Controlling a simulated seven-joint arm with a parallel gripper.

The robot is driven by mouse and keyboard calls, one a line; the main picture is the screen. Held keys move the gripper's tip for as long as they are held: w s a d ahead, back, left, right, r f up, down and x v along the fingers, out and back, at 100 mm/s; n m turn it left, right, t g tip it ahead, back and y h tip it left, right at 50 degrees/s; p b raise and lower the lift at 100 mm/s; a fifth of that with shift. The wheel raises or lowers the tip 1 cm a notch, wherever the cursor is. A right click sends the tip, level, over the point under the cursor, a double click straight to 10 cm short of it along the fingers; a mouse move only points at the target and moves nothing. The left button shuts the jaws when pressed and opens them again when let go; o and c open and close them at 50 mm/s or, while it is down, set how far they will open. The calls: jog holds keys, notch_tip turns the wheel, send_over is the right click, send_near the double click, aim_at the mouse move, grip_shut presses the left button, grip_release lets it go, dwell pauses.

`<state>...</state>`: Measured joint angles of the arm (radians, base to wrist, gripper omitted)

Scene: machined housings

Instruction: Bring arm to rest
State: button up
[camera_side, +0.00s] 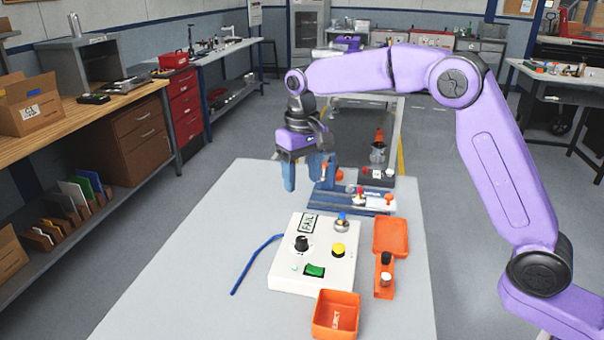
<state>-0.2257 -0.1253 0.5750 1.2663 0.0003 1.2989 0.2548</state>
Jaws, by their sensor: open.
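My gripper (302,172) hangs at the end of my purple arm, over the far part of the grey table (185,255). Its two blue fingers point down and stand apart, with nothing seen between them. It is just left of a blue fixture (345,200) that carries a light block and small red-topped parts. The right finger overlaps the fixture in the picture, and I cannot tell whether they touch. My arm arches from the right side over the table.
A white control box (318,268) with a knob, buttons and a "FAIL" display stands mid-table. An orange reject bin (337,314), an orange tray (391,237) and an orange holder (384,275) are near it. A blue cable (256,262) lies left. The table's left side is clear.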

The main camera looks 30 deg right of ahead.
jog(key=shift+s, duration=0.1)
dwell(0.4)
jog(key=s+d+r+n, duration=0.1)
jog(key=s+n, duration=0.4)
jog(key=s, duration=1.2)
jog(key=s+d+f+n, duration=0.2)
jog(key=s+d, duration=0.4)
jog(key=s, duration=0.4)
jog(key=s+d+f+n, duration=0.2)
jog(key=s+d+n, duration=0.2)
jog(key=s, duration=0.7)
jog(key=shift+s+d+f, duration=0.25)
jog(key=shift+d, duration=0.8)
